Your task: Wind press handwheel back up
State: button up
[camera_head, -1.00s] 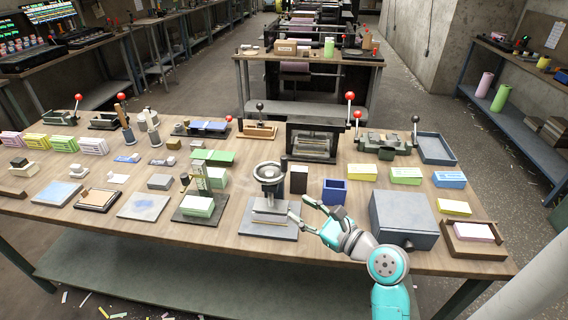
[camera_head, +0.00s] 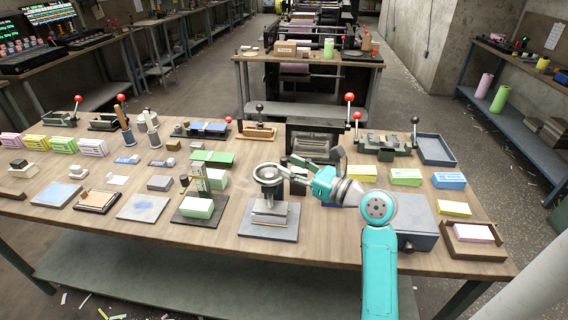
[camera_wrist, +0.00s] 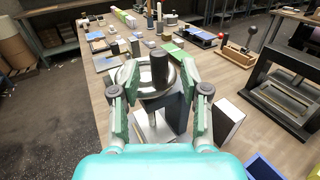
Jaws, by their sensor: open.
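The small press stands at the front middle of the bench, with its round metal handwheel (camera_head: 262,172) on top. In the wrist view the handwheel (camera_wrist: 130,78) lies just past my fingers, with a dark upright handle knob (camera_wrist: 160,68) between them. My gripper (camera_head: 287,166) is open at the right side of the wheel; in the wrist view its fingers (camera_wrist: 158,82) stand either side of the knob. I cannot tell whether they touch it. The press base (camera_head: 268,228) carries a small pale stack (camera_head: 268,212) under the column.
A blue-grey box (camera_head: 418,235) sits right of the press, under my arm. A black framed press (camera_head: 300,133) with a red-knobbed lever stands behind. A green-blocked press (camera_head: 197,208) is to the left. A dark block with a white side (camera_wrist: 228,120) stands close right of my gripper.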

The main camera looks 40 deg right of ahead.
aim_at(282, 158)
jog(key=shift+w+a, duration=0.15)
jog(key=shift+w, duration=0.55)
jog(key=shift+w+a, duration=0.1)
jog(key=shift+w, duration=0.55)
grip_shut()
jog(key=shift+y, duration=0.3)
jog(key=n+y, duration=0.2)
jog(key=g+y, duration=0.1)
jog(key=shift+w+d+n+y, duration=0.3)
jog(key=shift+w+d+n, duration=0.1)
jog(key=n+g+y, duration=0.1)
jog(key=y, duration=0.1)
jog(key=w+n+g+y, duration=0.1)
jog(key=n+g+y, duration=0.1)
jog(key=shift+d+n+y, duration=0.2)
jog(key=shift+n+y, duration=0.1)
jog(key=shift+y, duration=0.1)
jog(key=n+g+y, duration=0.1)
jog(key=g, duration=0.1)
jog(key=w+n+g+y, duration=0.1)
jog(key=n+g+y, duration=0.1)
jog(key=shift+w, duration=0.1)
jog(key=shift+w+n+g+y, duration=0.25)
jog(key=shift+n+g+y, duration=0.35)
jog(key=shift+n+g, duration=0.35)
jog(key=shift+w+n+g+y, duration=0.2)
jog(key=shift+n+g+y, duration=0.45)
jog(key=shift+g, duration=0.5)
